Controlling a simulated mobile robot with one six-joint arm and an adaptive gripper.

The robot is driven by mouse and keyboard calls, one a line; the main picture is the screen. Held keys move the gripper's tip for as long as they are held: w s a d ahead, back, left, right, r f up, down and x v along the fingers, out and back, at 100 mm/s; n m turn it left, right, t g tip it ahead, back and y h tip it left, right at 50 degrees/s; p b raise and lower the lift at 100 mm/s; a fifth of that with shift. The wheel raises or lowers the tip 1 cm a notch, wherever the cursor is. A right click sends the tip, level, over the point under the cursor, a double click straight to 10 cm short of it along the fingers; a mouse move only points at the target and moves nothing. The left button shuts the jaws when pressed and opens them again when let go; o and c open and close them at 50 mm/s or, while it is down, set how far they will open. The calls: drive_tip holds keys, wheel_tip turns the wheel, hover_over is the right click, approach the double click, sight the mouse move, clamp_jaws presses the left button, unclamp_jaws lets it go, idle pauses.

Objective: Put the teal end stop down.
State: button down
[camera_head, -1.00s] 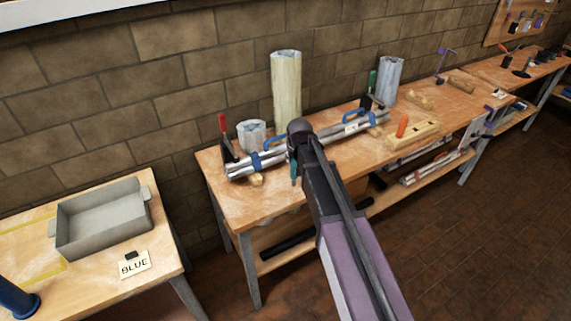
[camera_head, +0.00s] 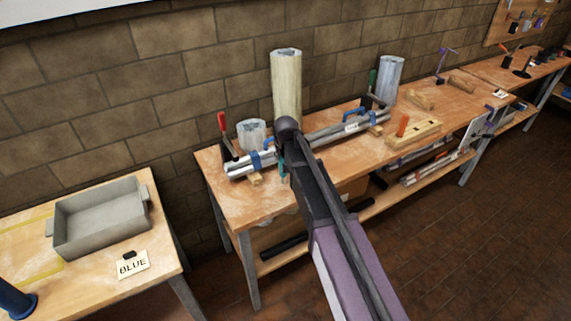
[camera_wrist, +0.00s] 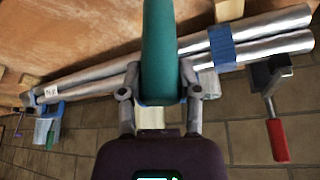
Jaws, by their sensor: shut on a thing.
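The teal end stop (camera_wrist: 159,50) stands between the two fingers of my gripper (camera_wrist: 160,88) in the wrist view, and the gripper is shut on it. In the head view only a small teal piece (camera_head: 282,170) shows beside my arm, at the front of the bundle of metal tubes. My arm hides most of the gripper there. The end stop is close to the tubes (camera_wrist: 110,77); I cannot tell whether it touches them or the bench.
The wooden bench (camera_head: 235,205) holds blue-strapped tubes, a red-handled clamp (camera_head: 223,135), upright rolls (camera_head: 287,85) and a wooden block with an orange handle (camera_head: 414,132). The bench's front left is clear.

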drive_tip(key=shift+f+b, duration=1)
drive_tip(key=shift+f, duration=0.3)
drive_tip(key=shift+f, duration=0.15)
drive_tip(key=shift+c, duration=1.5)
unclamp_jaws()
drive_tip(key=shift+r, duration=0.25)
drive_tip(key=p+v, duration=1.1)
drive_tip(key=v, duration=0.1)
drive_tip(key=shift+d, duration=0.1)
